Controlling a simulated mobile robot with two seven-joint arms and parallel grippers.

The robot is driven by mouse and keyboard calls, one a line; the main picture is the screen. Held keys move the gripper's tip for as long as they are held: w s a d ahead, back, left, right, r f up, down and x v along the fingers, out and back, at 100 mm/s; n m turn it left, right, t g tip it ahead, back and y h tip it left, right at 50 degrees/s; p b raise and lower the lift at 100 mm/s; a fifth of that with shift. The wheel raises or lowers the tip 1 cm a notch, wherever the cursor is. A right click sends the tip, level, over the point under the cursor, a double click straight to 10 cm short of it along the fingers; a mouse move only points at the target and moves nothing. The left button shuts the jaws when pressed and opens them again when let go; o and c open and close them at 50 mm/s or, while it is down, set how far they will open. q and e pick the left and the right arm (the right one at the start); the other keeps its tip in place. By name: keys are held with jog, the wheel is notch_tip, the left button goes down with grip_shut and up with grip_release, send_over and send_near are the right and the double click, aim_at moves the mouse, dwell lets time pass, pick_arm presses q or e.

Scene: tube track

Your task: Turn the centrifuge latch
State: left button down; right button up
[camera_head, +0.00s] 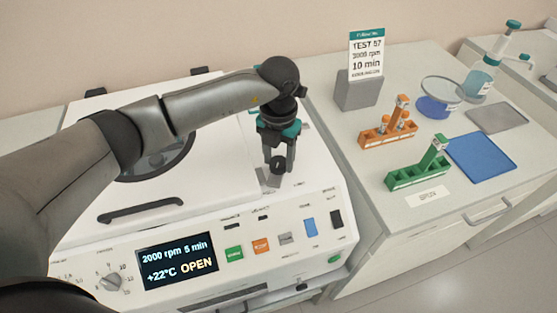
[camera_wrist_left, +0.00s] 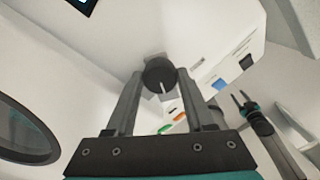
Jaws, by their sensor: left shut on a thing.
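The centrifuge (camera_head: 215,205) is a white box with its lid down, a round dark window in the lid and a display (camera_head: 176,258) reading "2000 rpm 5 min, +22°C OPEN". The latch is a black round knob (camera_head: 278,166) on a grey base at the lid's front right. It also shows in the left wrist view as a dark knob (camera_wrist_left: 158,74) with a white line. My left gripper (camera_head: 278,160) points down from above with its fingers shut on both sides of the knob. My right gripper (camera_wrist_left: 241,100) shows in the left wrist view, small, its fingers apart and empty.
On the right counter stand an orange tube rack (camera_head: 388,137), a green rack (camera_head: 418,178), a blue mat (camera_head: 480,157), a grey mat (camera_head: 497,118) and a bottle (camera_head: 480,78). A sign (camera_head: 367,55) stands behind them. Buttons line the centrifuge's front panel. My left arm covers part of the lid.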

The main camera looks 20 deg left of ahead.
aim_at(278, 162)
pick_arm(q)
jog(key=m+b, duration=0.3)
jog(key=m, duration=0.3)
jog(key=shift+f+m+b, duration=0.1)
jog(key=shift+m+b, duration=0.2)
jog(key=shift+b, duration=0.05)
jog(key=m+b, duration=0.3)
jog(key=m, duration=0.2)
dwell(0.4)
jog(key=shift+c, duration=1.3)
grip_release()
jog(key=shift+r, duration=0.2)
notch_tip(278, 162, up, 15)
jog(key=p, duration=0.1)
